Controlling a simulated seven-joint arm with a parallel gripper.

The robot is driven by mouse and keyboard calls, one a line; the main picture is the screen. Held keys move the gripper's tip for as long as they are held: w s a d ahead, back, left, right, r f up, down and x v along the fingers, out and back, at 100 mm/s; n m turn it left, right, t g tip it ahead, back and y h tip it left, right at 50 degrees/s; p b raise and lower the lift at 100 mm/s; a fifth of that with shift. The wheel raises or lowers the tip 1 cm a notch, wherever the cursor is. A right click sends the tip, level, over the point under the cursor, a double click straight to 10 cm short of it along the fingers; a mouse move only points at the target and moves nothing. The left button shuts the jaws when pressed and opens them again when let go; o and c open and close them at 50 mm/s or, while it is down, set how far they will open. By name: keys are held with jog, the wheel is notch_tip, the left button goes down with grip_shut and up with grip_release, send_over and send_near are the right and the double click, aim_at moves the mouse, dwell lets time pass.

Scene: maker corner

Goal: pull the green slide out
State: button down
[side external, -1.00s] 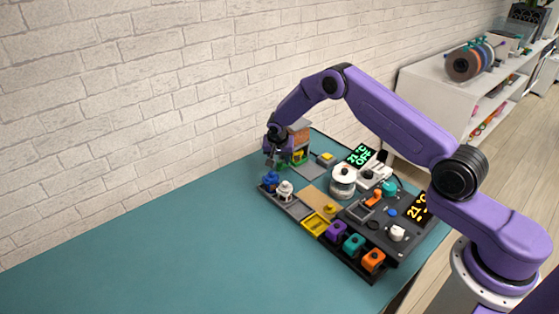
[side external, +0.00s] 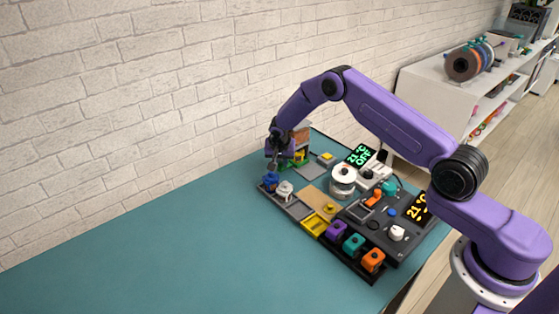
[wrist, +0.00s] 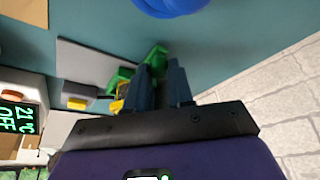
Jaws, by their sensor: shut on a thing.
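The green slide (wrist: 153,57) shows at my fingertips in the wrist view, partly hidden by a finger. In the side external view, green (side external: 299,158) shows low on a small brown-topped house-like unit (side external: 302,134) at the board's back left corner. My gripper (side external: 272,166) is at the left front of that unit, pointing down. In the wrist view, my gripper (wrist: 161,68) has a narrow gap between its dark fingers and is shut on the green slide. The exact contact is hidden.
A blue knob (side external: 270,180) and a white figure-like knob (side external: 285,190) stand close in front of my gripper. A yellow button (side external: 326,157) and a green-digit display (side external: 361,155) lie to the right. The teal table is clear at left; a brick wall is behind.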

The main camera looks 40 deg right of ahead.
jog(key=shift+s, duration=3.55)
jog(key=c, duration=1)
grip_release()
jog(key=shift+s, duration=0.1)
jog(key=shift+r, duration=0.15)
jog(key=shift+a+r, duration=0.1)
jog(key=shift+r, duration=0.15)
jog(key=shift+v, duration=8.3)
